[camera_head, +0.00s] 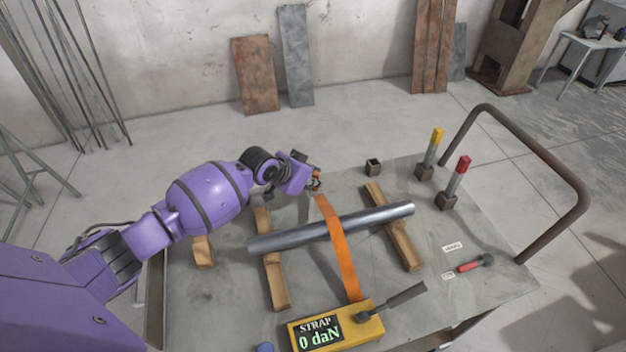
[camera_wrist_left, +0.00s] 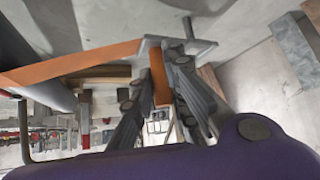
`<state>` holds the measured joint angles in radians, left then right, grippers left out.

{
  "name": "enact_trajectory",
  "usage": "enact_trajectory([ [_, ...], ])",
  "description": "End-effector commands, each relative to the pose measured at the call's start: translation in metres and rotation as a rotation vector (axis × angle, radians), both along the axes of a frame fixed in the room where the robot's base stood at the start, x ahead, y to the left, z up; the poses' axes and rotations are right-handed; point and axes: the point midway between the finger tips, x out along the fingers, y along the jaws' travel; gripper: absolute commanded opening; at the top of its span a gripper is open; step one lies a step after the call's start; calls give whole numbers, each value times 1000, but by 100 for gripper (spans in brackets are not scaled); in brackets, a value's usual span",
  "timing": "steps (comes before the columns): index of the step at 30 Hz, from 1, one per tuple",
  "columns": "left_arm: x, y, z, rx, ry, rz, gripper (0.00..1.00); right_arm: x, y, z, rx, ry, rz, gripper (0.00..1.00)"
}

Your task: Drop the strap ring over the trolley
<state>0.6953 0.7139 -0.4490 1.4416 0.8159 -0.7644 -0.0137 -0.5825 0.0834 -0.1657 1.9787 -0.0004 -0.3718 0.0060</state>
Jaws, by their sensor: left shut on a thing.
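My left gripper (camera_head: 315,184) is shut on the orange end of the strap ring, above the far edge of the trolley (camera_head: 215,305). In the left wrist view, the orange tab (camera_wrist_left: 160,82) sits between the fingers, and the grey metal ring (camera_wrist_left: 203,43) shows just beyond the fingertips. The orange strap (camera_head: 340,250) runs from the gripper over a grey steel bar (camera_head: 330,226) down to a yellow strap tensioner (camera_head: 365,328). The tensioner's display reads STRAP 0 daN. My right gripper is not in view.
Wooden blocks (camera_head: 276,280) support the bar. Yellow-topped (camera_head: 436,140) and red-topped (camera_head: 460,165) tools stand in holders at the right. A red-handled tool (camera_head: 472,265) lies near a bent handle rail (camera_head: 580,195). A small dark open box (camera_head: 373,167) stands at the far edge.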

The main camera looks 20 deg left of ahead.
Motion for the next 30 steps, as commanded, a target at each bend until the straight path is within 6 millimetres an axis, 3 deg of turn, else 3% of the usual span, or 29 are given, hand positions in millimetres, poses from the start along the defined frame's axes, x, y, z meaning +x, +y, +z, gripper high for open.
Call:
enact_trajectory([
  [30, 1, 0, 2, 0, -2, 1, 0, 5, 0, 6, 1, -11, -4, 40],
])
